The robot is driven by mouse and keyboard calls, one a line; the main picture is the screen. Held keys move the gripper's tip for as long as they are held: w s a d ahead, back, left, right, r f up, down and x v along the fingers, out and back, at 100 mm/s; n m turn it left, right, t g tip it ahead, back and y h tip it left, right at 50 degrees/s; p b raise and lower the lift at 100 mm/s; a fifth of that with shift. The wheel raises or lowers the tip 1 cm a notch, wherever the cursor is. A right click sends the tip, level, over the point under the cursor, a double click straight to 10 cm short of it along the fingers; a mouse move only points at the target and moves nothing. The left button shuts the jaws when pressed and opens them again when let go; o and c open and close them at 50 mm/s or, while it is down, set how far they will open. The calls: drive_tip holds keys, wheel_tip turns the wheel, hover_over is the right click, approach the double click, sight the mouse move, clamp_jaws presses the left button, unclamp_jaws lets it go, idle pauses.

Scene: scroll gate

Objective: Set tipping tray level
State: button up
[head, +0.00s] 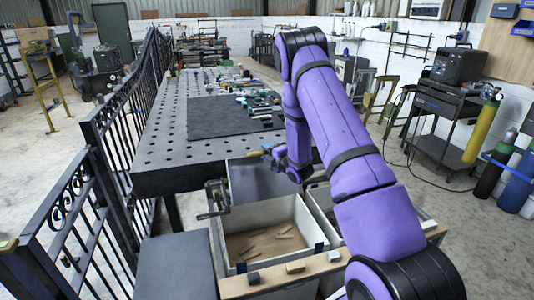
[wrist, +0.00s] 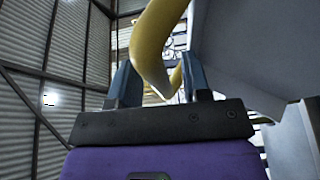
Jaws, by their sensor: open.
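The tipping tray (head: 256,182) looks like a grey panel, steeply tilted above the back of a white bin, between the bin and the perforated table. A large grey surface at the right of the wrist view (wrist: 255,50), probably the tray, is close to my gripper. My gripper (head: 272,153) is near the tray's upper edge. In the wrist view its two blue-grey fingers (wrist: 160,75) are apart. A curved yellow bar (wrist: 153,38), seemingly a handle, passes between them. I cannot tell whether they touch it. My arm hides part of the tray's right side.
The white bin (head: 226,238) holds small wooden pieces. A crank (head: 216,198) sticks out at its left. A wooden rail (head: 270,285) with small blocks is in front. The perforated table (head: 160,150) lies behind. Black railings (head: 95,200) stand at the left.

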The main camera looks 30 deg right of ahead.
drive_tip(key=shift+c, duration=0.2)
clamp_jaws()
